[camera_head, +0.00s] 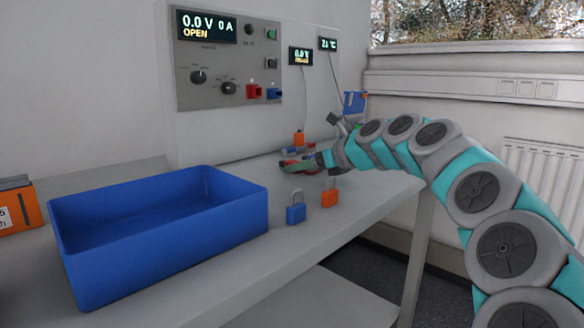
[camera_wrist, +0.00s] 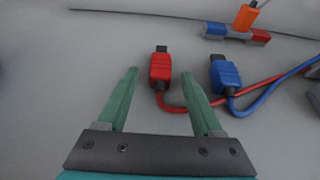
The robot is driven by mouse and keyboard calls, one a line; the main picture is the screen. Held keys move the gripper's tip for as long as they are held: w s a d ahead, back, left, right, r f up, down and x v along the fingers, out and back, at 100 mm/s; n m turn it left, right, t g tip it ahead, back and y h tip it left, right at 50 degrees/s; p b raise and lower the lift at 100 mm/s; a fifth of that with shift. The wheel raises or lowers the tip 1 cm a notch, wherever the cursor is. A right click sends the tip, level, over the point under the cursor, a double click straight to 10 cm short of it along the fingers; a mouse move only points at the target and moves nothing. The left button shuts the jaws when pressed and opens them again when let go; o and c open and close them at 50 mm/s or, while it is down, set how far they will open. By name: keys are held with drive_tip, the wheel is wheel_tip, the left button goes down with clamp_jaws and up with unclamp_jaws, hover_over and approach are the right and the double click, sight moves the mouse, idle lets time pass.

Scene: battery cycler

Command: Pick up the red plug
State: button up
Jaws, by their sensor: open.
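The red plug (camera_wrist: 160,69) lies on the bench top in the wrist view, its dark tip pointing away from me and its red cable curling off to the right. My gripper (camera_wrist: 160,85) is open, with its two green fingers apart; the plug shows just beyond and between the fingertips, nearer the middle than either finger. No contact is visible. In the head view my gripper (camera_head: 305,162) is low over the bench near the back, and the plug cannot be made out clearly there.
A blue plug (camera_wrist: 225,73) with a blue cable lies just right of the red plug. A blue and red block (camera_wrist: 237,33) with an orange piece stands behind. A blue bin (camera_head: 165,245), a blue padlock (camera_head: 296,210) and an orange padlock (camera_head: 330,195) stand towards the front.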

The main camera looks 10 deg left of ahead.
drive_tip(key=shift+w+a+f, duration=0.1)
drive_tip(key=shift+a, duration=0.1)
clamp_jaws()
idle(0.4)
